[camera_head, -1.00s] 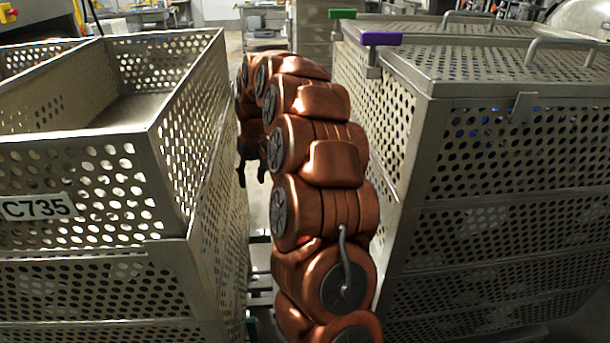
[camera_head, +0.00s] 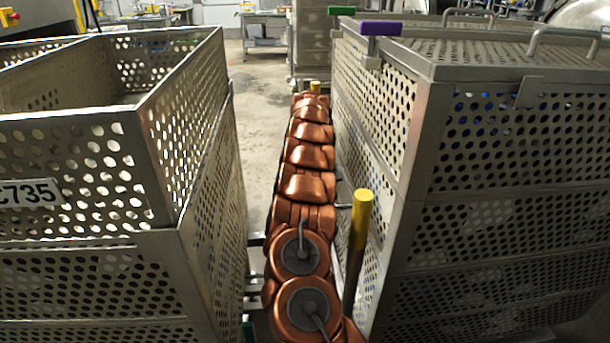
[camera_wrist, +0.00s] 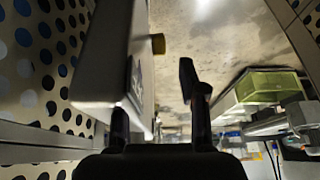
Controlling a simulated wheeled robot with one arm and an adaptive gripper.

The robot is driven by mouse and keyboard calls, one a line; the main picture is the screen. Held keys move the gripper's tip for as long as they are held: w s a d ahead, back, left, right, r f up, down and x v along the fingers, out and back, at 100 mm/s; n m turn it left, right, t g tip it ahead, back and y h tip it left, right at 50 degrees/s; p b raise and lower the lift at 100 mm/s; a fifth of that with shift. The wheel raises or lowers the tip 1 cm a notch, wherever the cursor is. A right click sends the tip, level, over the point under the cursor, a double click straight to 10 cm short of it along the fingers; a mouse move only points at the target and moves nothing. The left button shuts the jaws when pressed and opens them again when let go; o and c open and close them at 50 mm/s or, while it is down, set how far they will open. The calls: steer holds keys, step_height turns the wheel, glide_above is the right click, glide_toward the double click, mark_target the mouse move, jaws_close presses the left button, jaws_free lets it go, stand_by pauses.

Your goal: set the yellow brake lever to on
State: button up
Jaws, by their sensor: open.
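A dark lever with a yellow grip (camera_head: 361,220) stands upright, slightly tilted, between my arm and the right basket stack in the head view. A second small yellow piece (camera_head: 315,86) shows at the far end of my arm; I cannot tell which of the two is the brake lever. The head view hides my gripper.
Perforated metal baskets stand close on the left (camera_head: 90,190) and right (camera_head: 490,190), leaving a narrow gap. Purple (camera_head: 380,28) and green (camera_head: 341,11) tabs sit on the right one. Open floor (camera_head: 262,100) lies beyond. A green bin (camera_wrist: 265,88) shows in the wrist view.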

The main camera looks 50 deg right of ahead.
steer(key=shift+p+x, duration=0.6)
steer(key=shift+x, duration=3.3)
steer(key=shift+d, duration=0.1)
steer(key=shift+c, duration=0.4)
jaws_close()
